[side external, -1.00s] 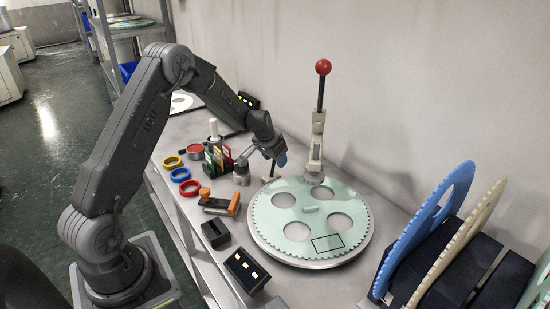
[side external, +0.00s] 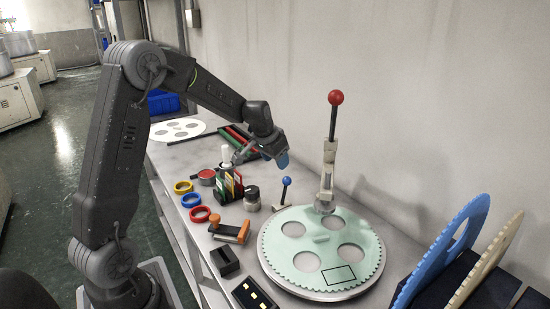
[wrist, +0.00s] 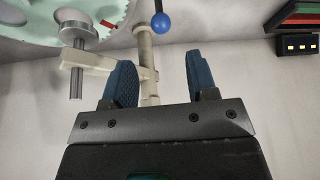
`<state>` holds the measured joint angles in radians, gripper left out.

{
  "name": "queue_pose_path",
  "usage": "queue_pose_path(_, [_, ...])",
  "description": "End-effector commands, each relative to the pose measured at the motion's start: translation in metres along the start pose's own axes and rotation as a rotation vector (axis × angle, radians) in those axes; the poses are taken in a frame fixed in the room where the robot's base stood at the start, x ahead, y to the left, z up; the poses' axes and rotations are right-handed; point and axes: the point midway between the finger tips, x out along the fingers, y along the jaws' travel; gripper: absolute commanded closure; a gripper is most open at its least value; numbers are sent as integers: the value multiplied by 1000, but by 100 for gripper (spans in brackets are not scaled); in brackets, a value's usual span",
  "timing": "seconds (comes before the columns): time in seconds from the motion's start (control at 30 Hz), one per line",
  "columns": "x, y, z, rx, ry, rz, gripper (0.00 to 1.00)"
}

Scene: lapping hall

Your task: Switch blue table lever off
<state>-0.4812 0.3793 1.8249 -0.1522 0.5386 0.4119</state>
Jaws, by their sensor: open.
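The blue-ball lever (side external: 287,181) stands on a short dark stem at the back left of the round green plate (side external: 293,229). In the side view its ball is upright, leaning slightly right. In the wrist view the blue ball (wrist: 161,22) and part of its dark stem show at the top middle, beyond my fingertips. My gripper (side external: 262,157) is open and empty, above and behind the lever and apart from it. In the wrist view its two blue fingers (wrist: 163,85) are spread. A cream post (wrist: 147,60) shows between them in the picture; its depth is unclear.
A taller red-ball lever (side external: 336,97) stands behind the plate, close to the right of the blue one. A dark jar (side external: 252,200) and a holder with coloured cards (side external: 230,184) are to the left. Upright toothed discs (side external: 440,245) stand at right. The wall is behind.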

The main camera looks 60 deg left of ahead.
Motion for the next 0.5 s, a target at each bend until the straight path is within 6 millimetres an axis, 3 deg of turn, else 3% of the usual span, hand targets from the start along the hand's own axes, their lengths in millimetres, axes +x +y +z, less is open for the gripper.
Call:
queue_pose_path(0.3, [-4, 0, 0, 0, -1, 0, 47])
queue_pose_path(0.5, [-1, 0, -8, 41, -32, 12, 42])
